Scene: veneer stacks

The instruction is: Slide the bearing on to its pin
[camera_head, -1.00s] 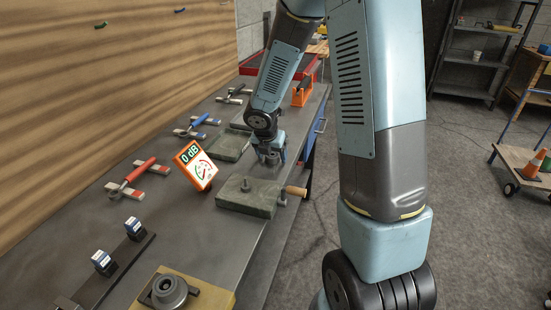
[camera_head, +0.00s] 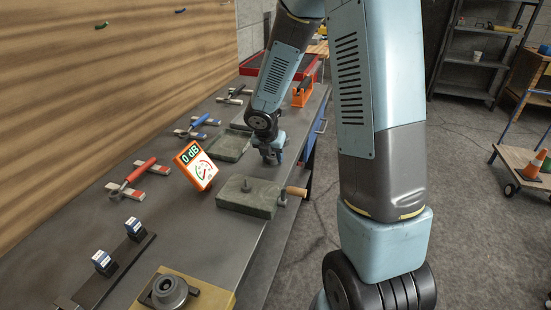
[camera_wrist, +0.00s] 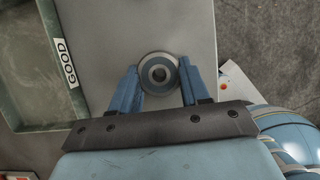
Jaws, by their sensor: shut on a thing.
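My gripper (camera_head: 272,157) is low over the right edge of the bench, just beyond a grey-green block. In the head view the gripper hides the bearing. A round grey fitting with a central stub (camera_head: 169,289) sits on a yellow plate at the front.
A tray marked GOOD (camera_wrist: 68,75) lies left of the gripper. An orange-framed meter (camera_head: 196,166) stands mid-bench. A wooden-handled tool (camera_head: 296,191) is by the block. Red (camera_head: 134,177) and blue (camera_head: 199,120) handled tools lie along the left.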

